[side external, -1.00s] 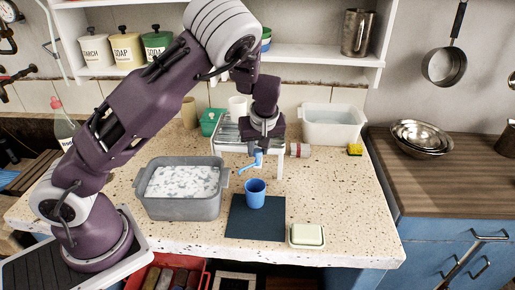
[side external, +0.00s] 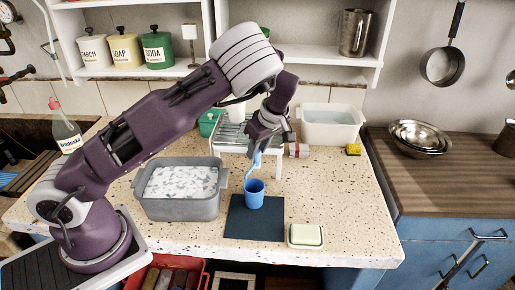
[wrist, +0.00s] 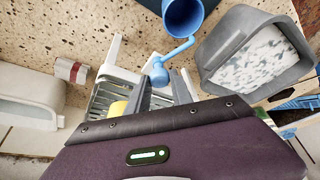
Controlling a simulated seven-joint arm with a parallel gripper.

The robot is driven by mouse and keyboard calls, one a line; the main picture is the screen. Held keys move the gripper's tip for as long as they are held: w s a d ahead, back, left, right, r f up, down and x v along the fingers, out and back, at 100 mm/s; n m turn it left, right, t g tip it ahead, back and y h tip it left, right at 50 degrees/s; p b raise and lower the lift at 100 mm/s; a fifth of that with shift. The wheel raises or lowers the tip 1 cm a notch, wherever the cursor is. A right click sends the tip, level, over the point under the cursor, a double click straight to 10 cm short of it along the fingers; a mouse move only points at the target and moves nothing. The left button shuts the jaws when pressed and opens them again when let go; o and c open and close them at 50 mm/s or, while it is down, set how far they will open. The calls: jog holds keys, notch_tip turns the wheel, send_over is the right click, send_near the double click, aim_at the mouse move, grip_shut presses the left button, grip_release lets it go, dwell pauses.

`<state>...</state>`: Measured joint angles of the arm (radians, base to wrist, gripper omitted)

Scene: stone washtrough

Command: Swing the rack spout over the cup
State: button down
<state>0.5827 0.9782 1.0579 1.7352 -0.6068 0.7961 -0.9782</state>
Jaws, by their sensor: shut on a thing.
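The blue rack spout (side external: 256,163) hangs at the front of the white rack (side external: 230,137). My gripper (side external: 262,145) is at its top, shut on it. In the wrist view, the grey fingers of my gripper (wrist: 162,88) flank the round blue end of the spout (wrist: 158,73). The bent spout arm runs from there to the rim of the blue cup (wrist: 184,18). The cup (side external: 254,194) stands upright on a dark mat (side external: 245,225). In the side view, the spout's tip is near the cup's upper left rim; exact height above it is unclear.
A grey tub of sudsy water (side external: 182,207) stands left of the mat. A soap dish (side external: 305,236) lies at its right. A can (side external: 298,150), a yellow sponge (side external: 353,149) and a white basin (side external: 333,121) are at the back right.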

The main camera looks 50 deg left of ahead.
jog(key=c, duration=1.4)
grip_release()
jog(key=shift+c, duration=0.2)
